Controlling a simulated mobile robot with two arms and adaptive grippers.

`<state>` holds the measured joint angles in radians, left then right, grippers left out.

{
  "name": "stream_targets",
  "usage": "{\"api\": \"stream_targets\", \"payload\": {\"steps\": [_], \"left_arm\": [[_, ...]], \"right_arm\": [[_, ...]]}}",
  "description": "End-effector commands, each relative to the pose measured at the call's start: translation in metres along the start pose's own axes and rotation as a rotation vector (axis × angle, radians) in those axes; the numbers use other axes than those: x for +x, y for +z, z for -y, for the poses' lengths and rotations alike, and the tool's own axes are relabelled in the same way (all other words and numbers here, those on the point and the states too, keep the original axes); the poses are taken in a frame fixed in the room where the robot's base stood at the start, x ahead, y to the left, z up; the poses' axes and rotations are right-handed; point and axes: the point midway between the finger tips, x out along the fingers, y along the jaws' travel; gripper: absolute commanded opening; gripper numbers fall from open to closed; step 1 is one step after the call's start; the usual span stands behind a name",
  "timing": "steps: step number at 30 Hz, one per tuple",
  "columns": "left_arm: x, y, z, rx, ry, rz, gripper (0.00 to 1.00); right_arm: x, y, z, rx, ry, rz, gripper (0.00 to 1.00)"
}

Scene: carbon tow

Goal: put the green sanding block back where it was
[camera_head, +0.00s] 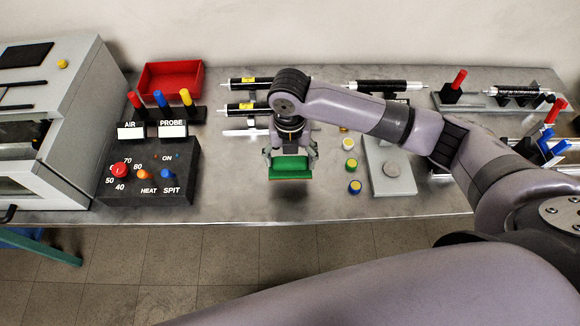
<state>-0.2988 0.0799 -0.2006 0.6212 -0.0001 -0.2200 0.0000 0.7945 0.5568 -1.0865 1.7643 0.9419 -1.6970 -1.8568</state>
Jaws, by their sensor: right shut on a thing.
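The green sanding block (290,170) is a small green piece near the front middle of the metal bench. My right gripper (290,158) reaches in from the right and is shut on the block, with a finger at each side. A dark shadow lies on the bench below the block, which looks held above the surface. The exact height cannot be told. My left gripper is not in view.
A black control box (150,172) and a red bin (170,80) stand to the left. Black tubes (243,84) lie behind. The bench left of the block is clear.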

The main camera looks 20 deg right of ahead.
Motion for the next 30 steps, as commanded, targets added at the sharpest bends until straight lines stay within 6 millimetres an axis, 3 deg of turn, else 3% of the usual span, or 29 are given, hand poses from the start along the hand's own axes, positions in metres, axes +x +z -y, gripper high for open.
{"api": "stream_targets", "payload": {"steps": [13,26,27,30], "left_arm": [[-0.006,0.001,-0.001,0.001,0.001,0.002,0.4],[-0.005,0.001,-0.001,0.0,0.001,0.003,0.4],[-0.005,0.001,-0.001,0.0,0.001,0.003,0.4],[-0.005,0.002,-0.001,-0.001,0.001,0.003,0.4]], "right_arm": [[0.052,0.0,-0.001,0.001,0.0,-0.001,0.49],[0.06,0.0,-0.001,0.001,0.001,0.001,0.49],[0.059,0.0,-0.001,0.001,0.001,0.001,0.77],[0.059,0.0,-0.001,0.001,0.001,0.001,0.84]]}}
